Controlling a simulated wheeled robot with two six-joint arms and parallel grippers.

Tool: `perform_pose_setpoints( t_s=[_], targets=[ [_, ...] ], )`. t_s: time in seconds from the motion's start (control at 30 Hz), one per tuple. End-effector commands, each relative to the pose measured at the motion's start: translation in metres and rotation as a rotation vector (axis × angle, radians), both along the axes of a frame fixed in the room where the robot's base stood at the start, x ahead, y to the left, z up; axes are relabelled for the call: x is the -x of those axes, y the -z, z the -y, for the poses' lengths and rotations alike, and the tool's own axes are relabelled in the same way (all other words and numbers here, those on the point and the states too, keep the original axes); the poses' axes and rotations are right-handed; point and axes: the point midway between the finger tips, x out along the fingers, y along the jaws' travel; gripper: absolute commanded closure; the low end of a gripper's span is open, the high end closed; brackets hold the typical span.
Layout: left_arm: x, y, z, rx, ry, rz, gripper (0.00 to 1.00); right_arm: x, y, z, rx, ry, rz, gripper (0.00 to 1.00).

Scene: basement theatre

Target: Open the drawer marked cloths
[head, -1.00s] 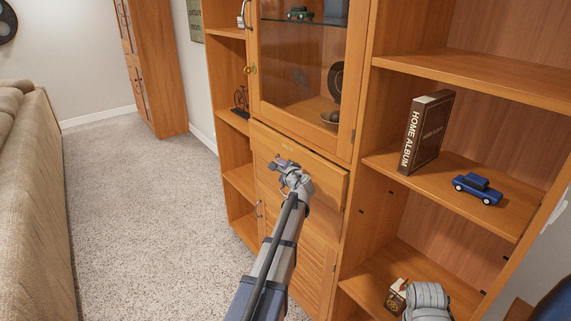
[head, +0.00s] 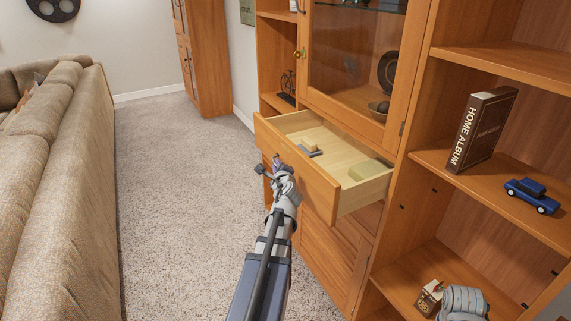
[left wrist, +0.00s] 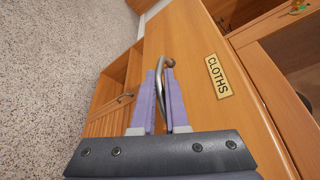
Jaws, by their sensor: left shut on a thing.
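The wooden drawer (head: 293,161) is pulled well out of the tall cabinet below the glass door. Its front shows in the left wrist view with a brass plate reading CLOTHS (left wrist: 217,76). My left gripper (head: 275,166) is at the drawer front. In the left wrist view its purple fingers are shut on the curved metal handle (left wrist: 162,72). Inside the drawer lie a small wooden block with a grey-blue item (head: 309,148) and a pale green block (head: 370,169).
The glass door (head: 360,55) above is closed. Right shelves hold a HOME ALBUM book (head: 484,130), a blue toy car (head: 531,194) and a small box (head: 429,297). A beige sofa (head: 70,170) stands at left, with clear carpet (head: 170,190) between it and the cabinet.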

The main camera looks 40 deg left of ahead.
Motion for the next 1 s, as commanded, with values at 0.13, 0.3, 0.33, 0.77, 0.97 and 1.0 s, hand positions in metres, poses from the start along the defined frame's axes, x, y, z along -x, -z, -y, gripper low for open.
perform_pose_setpoints(
  t_s=[0.13, 0.3, 0.33, 0.77, 0.97, 1.0],
  targets=[
    [0.0042, 0.0005, -0.0007, 0.001, -0.001, 0.0, 1.0, 0.0, 0.0002, 0.0, 0.0, 0.0, 0.0, 1.0],
    [0.0043, 0.0005, -0.0009, 0.001, 0.0, -0.001, 1.0, 0.0, 0.0002, 0.0, 0.0, 0.0, 0.0, 1.0],
    [0.0043, 0.0005, -0.0009, 0.001, 0.0, -0.001, 1.0, 0.0, 0.0002, 0.0, 0.0, 0.0, 0.0, 1.0],
    [0.0038, 0.0002, -0.0013, 0.0, 0.0, 0.0, 0.58, 0.0, 0.0001, 0.0, 0.0, 0.0, 0.0, 1.0],
    [0.0038, 0.0001, -0.0013, 0.0, 0.0, 0.0, 0.58, 0.0, 0.0, 0.0, 0.0, 0.0, 0.0, 1.0],
    [0.0042, -0.0002, -0.0008, 0.0, 0.0, 0.0, 0.58, 0.0, -0.0002, 0.0, 0.0, 0.0, 0.0, 1.0]
  ],
)
